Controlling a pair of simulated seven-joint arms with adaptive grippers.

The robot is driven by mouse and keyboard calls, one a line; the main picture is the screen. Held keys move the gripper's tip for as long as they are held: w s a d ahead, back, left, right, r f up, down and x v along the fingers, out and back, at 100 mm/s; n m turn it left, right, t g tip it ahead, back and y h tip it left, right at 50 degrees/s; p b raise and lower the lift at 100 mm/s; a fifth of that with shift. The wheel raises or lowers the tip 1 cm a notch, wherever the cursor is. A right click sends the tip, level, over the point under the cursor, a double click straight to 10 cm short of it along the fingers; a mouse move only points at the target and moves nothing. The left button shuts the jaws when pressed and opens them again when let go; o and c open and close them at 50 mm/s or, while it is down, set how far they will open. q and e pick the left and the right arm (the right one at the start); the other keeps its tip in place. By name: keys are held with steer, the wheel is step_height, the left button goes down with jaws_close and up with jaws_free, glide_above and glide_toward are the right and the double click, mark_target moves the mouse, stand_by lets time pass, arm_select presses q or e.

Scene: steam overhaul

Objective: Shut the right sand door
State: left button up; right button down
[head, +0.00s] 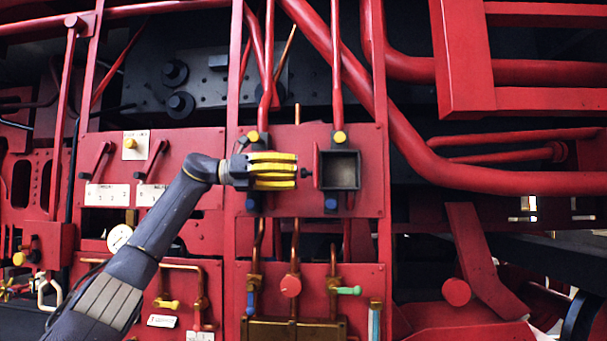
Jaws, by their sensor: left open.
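The right sand box (341,170) is a dark square opening on the red panel. Its right sand door (317,166) stands open at the opening's left edge, seen nearly edge-on as a thin red strip. A small black knob (306,173) sticks out to the left from the door. My left gripper (288,171), with yellow fingers, is open just left of the knob and points right at it. A small gap seems to lie between the fingertips and the knob. The panel area behind the gripper is hidden. My right gripper is not in view.
Yellow-capped fittings (340,137) sit above the box and blue ones (331,204) below it. Red pipes (337,60) run upward. Below are copper pipes, a red round knob (290,287) and a green-handled valve (348,291). Lettered levers (104,160) stand at left.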

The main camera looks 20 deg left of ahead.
mark_target(303, 173)
arm_select(q)
steer(key=shift+x, duration=1.65)
jaws_close()
